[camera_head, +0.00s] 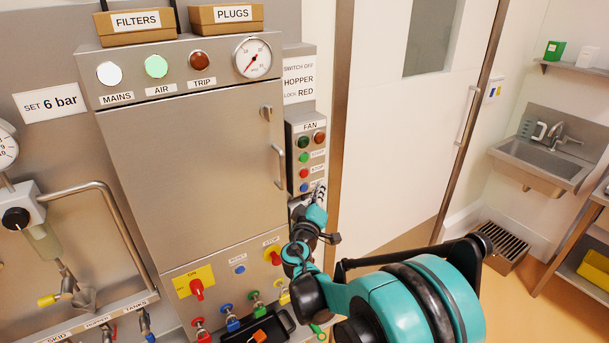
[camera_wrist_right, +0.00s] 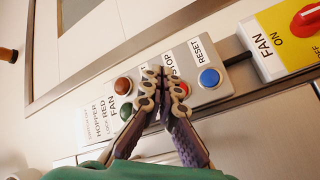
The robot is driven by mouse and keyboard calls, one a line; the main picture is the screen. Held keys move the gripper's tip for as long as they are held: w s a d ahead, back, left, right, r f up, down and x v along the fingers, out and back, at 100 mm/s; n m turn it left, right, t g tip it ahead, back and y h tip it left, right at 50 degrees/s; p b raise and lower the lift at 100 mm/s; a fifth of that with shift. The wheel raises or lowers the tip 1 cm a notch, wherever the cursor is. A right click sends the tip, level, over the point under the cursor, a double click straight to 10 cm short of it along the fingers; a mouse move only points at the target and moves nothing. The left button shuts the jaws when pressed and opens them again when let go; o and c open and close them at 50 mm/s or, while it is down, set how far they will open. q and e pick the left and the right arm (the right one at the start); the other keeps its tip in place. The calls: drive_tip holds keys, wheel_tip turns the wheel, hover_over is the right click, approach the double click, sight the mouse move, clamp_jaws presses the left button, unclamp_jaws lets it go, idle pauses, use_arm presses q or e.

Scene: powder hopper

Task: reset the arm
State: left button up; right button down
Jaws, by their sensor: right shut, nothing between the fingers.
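My right arm (camera_head: 410,300) reaches in from the lower right in the head view. My right gripper (camera_head: 320,190) is at the lower end of the grey FAN button box (camera_head: 291,130). In the wrist view my right gripper (camera_wrist_right: 162,74) is shut and empty, its fingertips together over the box, beside the red STOP button (camera_wrist_right: 184,88). The blue RESET button (camera_wrist_right: 209,77) is to the right of the fingertips. The fingers hide part of the box; contact cannot be told. My left gripper is not in view.
The steel cabinet (camera_head: 190,150) stands left of the FAN box, its door handle (camera_head: 280,166) close by. Below are a red rotary switch (camera_head: 196,290), several coloured padlocks and a black tray (camera_head: 283,323). A white door (camera_head: 395,130) and sink (camera_head: 545,160) are to the right.

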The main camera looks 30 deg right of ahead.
drive_tip(key=s+a+f+g+y, duration=0.2)
drive_tip(key=s+a+f+y, duration=0.2)
drive_tip(key=s+a, duration=0.3)
drive_tip(key=s+a+f+m+g+y+b, duration=0.1)
drive_tip(key=s+a+f+y, duration=0.3)
drive_tip(key=s, duration=0.6)
drive_tip(key=s+a+f+g+y+b, duration=0.1)
drive_tip(key=s+a+f+g+y, duration=0.3)
drive_tip(key=s+a+f, duration=0.3)
drive_tip(key=s+a, duration=0.2)
drive_tip(key=a, duration=0.1)
drive_tip(key=shift+s+m, duration=0.3)
